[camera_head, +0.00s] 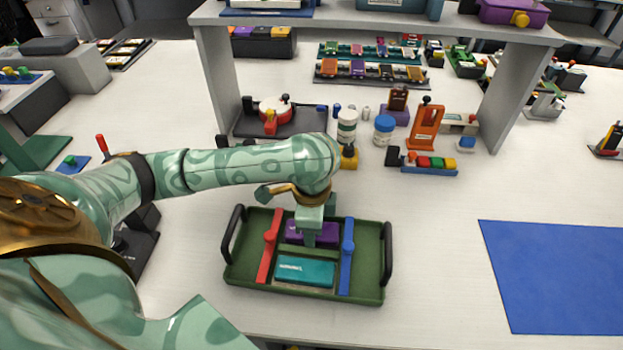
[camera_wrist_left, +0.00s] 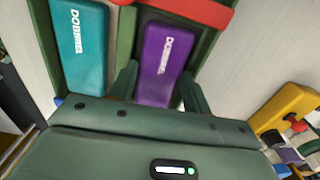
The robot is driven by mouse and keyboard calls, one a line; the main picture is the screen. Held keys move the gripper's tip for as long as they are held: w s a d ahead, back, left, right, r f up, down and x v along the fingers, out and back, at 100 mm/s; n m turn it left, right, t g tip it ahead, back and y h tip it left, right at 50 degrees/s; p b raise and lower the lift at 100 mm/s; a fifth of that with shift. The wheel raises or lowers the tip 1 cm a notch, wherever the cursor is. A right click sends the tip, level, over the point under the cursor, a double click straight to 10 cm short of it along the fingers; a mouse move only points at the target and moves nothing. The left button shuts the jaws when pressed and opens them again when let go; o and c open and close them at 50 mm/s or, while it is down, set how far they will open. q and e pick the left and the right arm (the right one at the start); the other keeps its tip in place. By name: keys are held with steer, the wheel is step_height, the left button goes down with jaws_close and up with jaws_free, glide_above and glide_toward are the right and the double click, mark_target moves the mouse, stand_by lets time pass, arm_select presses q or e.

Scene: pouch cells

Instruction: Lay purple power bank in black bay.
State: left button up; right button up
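A green tray (camera_head: 236,262) with black handles stands on the table in the head view. The purple power bank (camera_head: 326,235) lies in its rear bay, partly covered by my left gripper (camera_head: 309,240). In the left wrist view the purple power bank (camera_wrist_left: 163,60) lies flat against a dark bay floor. The left gripper's fingers (camera_wrist_left: 160,82) straddle its sides with narrow gaps, so the gripper looks open. A teal power bank (camera_head: 305,270) fills the front bay, and also shows in the wrist view (camera_wrist_left: 80,45). My right gripper is out of view.
A red bar (camera_head: 268,248) and a blue bar (camera_head: 347,258) flank the bays. A blue mat (camera_head: 560,275) lies to the right. Behind the tray stand white jars, an orange stand (camera_head: 425,128) and a shelf (camera_head: 380,22).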

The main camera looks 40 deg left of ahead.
arm_select(q)
steer(key=shift+r, duration=0.1)
step_height(320, 180, up, 12)
steer(key=p, duration=0.8)
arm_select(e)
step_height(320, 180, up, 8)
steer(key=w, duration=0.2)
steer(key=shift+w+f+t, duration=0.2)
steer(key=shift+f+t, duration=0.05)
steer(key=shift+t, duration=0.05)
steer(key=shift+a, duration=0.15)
